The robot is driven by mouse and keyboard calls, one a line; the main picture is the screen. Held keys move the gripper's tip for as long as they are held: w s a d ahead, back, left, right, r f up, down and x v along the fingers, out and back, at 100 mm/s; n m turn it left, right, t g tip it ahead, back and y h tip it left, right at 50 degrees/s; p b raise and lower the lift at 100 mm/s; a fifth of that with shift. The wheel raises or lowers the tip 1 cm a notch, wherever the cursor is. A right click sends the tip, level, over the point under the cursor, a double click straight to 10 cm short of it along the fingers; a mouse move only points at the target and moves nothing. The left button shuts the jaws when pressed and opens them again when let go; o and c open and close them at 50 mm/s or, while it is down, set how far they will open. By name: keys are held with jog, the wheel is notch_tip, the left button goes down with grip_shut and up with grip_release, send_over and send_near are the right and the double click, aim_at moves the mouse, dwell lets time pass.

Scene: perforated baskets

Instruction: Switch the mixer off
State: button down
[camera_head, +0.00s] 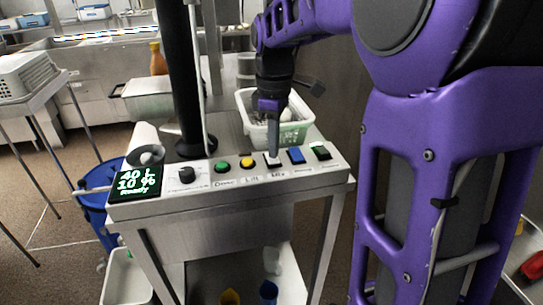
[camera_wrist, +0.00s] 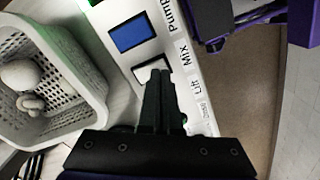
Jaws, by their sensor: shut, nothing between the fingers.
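The white button beside the label "Mix" (camera_head: 278,175) sits on the control panel (camera_head: 228,179) of the steel cart. In the wrist view the white Mix button (camera_wrist: 148,70) is partly covered by my fingertips. My gripper (camera_head: 274,153) points down at this button, with its fingers shut and nothing between them. In the wrist view my gripper (camera_wrist: 158,76) is at the button's near edge; I cannot tell whether it presses it. The display (camera_head: 136,183) on the panel's left reads "40 L", "10 %" and what looks like "Ready".
Beside the Mix button are a yellow Lift button (camera_head: 247,163), a green button (camera_head: 221,166) and a blue button (camera_head: 296,156). A black knob (camera_head: 186,174) is further left. A white perforated basket (camera_head: 300,129) with pale round items stands behind the panel, near a black column (camera_head: 187,80).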

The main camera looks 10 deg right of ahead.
jog(key=shift+f+b, duration=0.45)
jog(key=shift+f, duration=0.35)
jog(key=shift+r, duration=0.15)
notch_tip(320, 180, up, 7)
jog(key=p, duration=0.6)
jog(key=shift+p, duration=0.35)
